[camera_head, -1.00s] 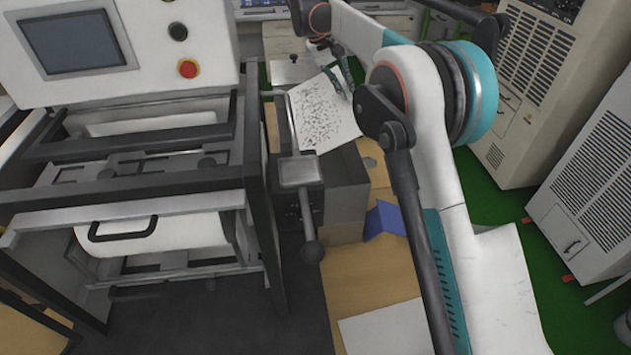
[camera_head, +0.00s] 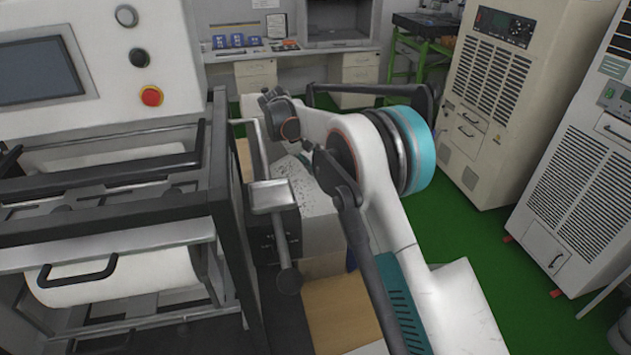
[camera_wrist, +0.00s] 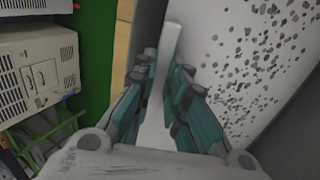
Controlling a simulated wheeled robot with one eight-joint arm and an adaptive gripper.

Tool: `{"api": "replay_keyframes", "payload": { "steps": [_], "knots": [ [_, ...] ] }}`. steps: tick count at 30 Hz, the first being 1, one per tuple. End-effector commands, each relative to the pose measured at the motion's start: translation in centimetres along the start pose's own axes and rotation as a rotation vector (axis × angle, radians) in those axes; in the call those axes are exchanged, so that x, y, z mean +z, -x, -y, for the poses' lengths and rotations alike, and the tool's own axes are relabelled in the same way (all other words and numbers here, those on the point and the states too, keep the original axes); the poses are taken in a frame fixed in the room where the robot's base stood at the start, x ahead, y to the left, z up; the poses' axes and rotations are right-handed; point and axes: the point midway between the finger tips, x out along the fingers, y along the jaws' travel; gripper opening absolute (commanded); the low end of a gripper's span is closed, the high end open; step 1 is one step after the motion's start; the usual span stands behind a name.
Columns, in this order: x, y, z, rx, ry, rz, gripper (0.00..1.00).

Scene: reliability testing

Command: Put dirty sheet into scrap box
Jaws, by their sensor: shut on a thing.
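The dirty sheet (camera_head: 311,203) is white with dark specks; in the head view it shows left of my arm, partly hidden. It fills the right side of the wrist view (camera_wrist: 245,70). My gripper (camera_wrist: 168,80) has teal fingers with grey pads, shut around a thin white strip that looks like the sheet's edge. In the head view my arm hides most of the gripper. I cannot make out a scrap box in either view.
A printing machine (camera_head: 110,200) with a screen and red button stands at the left. A metal lever (camera_head: 285,240) stands near the sheet. Beige cabinets (camera_head: 500,90) stand at the right. Green floor (camera_head: 460,235) is clear between my arm and the cabinets. Desks are at the back.

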Motion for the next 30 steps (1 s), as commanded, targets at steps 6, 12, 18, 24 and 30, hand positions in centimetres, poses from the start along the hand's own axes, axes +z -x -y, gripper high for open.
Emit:
{"api": "replay_keyframes", "payload": {
  "steps": [6,12,18,24,30],
  "knots": [
    [0.0,-1.4,0.7,0.000,0.000,0.000,0.00],
    [0.0,-3.9,1.9,0.000,0.000,0.000,0.00],
    [0.0,-4.1,2.0,0.000,0.000,0.000,0.00],
    [0.0,-4.4,2.1,0.000,0.000,0.000,0.15],
    [0.0,-4.3,2.1,0.000,0.000,0.000,0.21]
  ]
}}
